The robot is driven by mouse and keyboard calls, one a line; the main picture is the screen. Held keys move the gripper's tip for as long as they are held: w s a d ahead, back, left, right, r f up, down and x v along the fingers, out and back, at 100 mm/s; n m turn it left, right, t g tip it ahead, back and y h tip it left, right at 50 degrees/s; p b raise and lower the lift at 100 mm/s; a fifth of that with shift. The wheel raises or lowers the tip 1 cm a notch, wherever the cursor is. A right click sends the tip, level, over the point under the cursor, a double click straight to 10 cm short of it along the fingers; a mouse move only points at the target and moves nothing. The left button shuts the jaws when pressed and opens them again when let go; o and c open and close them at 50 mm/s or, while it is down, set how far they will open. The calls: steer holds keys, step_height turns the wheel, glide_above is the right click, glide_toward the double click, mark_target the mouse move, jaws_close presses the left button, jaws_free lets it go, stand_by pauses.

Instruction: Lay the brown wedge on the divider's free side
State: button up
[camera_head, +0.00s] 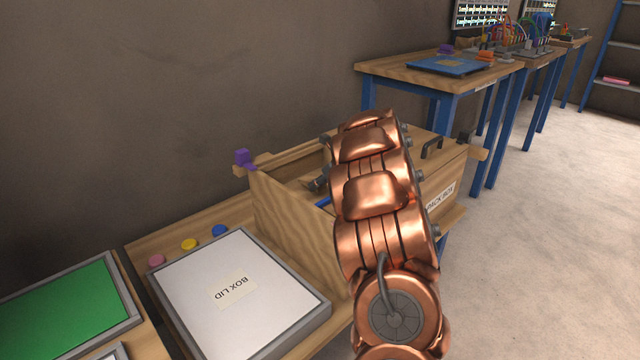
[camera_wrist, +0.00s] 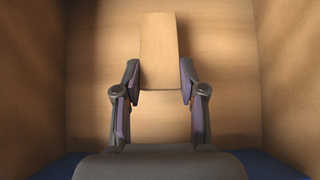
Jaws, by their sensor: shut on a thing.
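In the wrist view my gripper (camera_wrist: 160,76) is shut on a light-brown wooden piece, the wedge (camera_wrist: 159,42), with one finger against each side. It looks like a plain block from this angle; I cannot make out its taper. It is inside the wooden box (camera_head: 290,222), whose bare floor (camera_wrist: 95,75) shows around it; I cannot tell whether it touches the floor. Walls rise to the left and right, and I cannot tell which, if any, is the divider. In the head view my gripper (camera_head: 320,183) is partly visible inside the box, and my copper arm hides much of the box.
A white box lid (camera_head: 195,290) lies in front of the box. Pink, yellow (camera_head: 189,244) and blue buttons are beside it. A green panel (camera_head: 70,310) lies far left.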

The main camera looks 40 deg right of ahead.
steer(key=shift+s+a+f+b, duration=0.1)
steer(key=shift+f+b, duration=0.35)
steer(key=shift+f, duration=0.4)
steer(key=o, duration=1.1)
steer(key=shift+s+f, duration=0.1)
steer(key=shift+f, duration=0.1)
steer(key=shift+c, duration=0.2)
steer(key=shift+a+f, duration=0.1)
steer(key=shift+f, duration=0.05)
steer(key=shift+r+p, duration=0.55)
steer(key=shift+r, duration=0.05)
steer(key=v, duration=0.4)
steer(key=p+v, duration=0.1)
steer(key=v, duration=0.3)
steer(key=p+v, duration=0.1)
steer(key=v, duration=0.3)
steer(key=shift+r, duration=0.55)
steer(key=shift+w, duration=0.25)
